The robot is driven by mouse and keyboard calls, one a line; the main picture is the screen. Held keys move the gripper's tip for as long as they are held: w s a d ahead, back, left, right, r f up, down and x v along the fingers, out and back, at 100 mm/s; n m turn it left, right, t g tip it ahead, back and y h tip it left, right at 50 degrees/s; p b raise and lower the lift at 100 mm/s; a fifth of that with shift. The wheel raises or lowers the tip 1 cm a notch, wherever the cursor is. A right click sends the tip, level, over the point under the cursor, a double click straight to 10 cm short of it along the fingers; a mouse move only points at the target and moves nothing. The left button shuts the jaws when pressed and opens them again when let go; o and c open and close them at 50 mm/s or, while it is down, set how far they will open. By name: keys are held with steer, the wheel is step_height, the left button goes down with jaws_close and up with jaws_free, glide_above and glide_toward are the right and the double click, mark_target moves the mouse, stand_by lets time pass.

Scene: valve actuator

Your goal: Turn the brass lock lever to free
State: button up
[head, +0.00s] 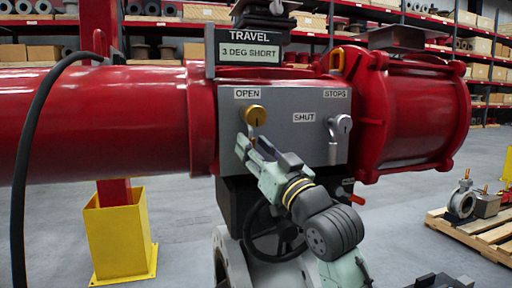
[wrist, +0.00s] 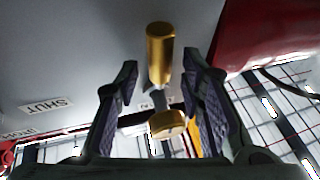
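The brass lock lever (head: 256,115) is on the grey panel (head: 300,107), just below the OPEN label. In the head view its round brass end shows, and its lower part is partly hidden by my gripper. In the wrist view a brass cylinder (wrist: 160,52) stands between the fingertips, with the round brass end (wrist: 167,124) below it and a dark part between them. My gripper (head: 256,143) is just below and in front of the lever. In the wrist view its two fingers (wrist: 161,75) are apart, one on each side of the brass, with gaps visible.
A silver lever (head: 340,126) hangs below the STOPS label, right of the SHUT label. A sign (head: 249,51) above reads "TRAVEL 3 DEG SHORT". Red cylinders (head: 95,120) flank the panel. A black cable (head: 30,140) hangs at left. A handwheel (head: 270,235) is below.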

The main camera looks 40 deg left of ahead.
jaws_close()
stand_by(0.6)
